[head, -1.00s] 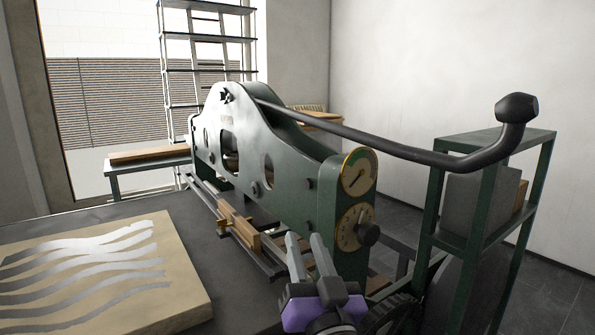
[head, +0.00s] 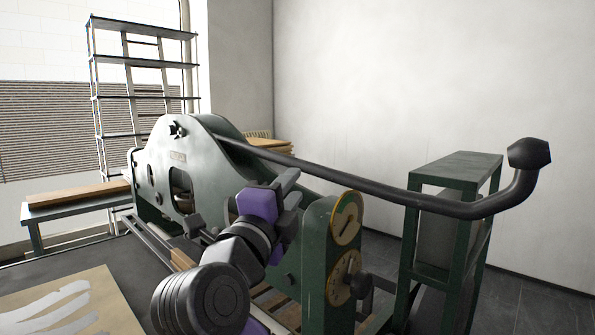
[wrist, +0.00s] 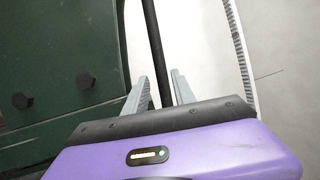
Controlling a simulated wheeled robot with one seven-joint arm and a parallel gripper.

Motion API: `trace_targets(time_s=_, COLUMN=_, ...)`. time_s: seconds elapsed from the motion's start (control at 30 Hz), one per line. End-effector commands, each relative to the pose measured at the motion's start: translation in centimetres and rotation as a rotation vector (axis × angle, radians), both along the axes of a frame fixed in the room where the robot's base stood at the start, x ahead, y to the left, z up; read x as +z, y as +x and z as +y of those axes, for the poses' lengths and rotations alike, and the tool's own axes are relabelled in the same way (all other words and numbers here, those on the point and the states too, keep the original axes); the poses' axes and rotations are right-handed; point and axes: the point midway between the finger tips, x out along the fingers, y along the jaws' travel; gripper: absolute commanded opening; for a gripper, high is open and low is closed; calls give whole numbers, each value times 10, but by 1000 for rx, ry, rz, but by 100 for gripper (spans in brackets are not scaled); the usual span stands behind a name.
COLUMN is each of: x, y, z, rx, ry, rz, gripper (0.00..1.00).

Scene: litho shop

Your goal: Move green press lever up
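The green press (head: 215,160) stands in the middle of the head view. Its long black lever (head: 400,194) slopes down to the right, then bends up to a dark knob (head: 528,154). My gripper (head: 291,190), purple and grey, is in front of the press body, just below the lever's left part. In the wrist view, the black lever (wrist: 153,40) runs between the two grey fingers of my gripper (wrist: 159,78). The fingers are apart and open. I cannot tell whether they touch the bar. The gripper hides part of the press body.
Two dials (head: 345,218) sit on the press's near end. A green stand (head: 455,170) is at the right, below the lever's bent end. A tan board (head: 110,300) lies at the lower left. A shelf (head: 140,60) stands behind, by the window.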

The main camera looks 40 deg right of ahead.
Motion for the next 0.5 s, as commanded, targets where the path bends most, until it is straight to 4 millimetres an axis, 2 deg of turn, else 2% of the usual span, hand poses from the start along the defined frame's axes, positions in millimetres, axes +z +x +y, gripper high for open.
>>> trace_targets(time_s=0.17, x=3, y=3, z=-8, rx=4, ry=8, rz=-20, gripper=31)
trace_targets(time_s=0.5, x=14, y=24, z=-52, rx=4, ry=6, rz=-18, gripper=31)
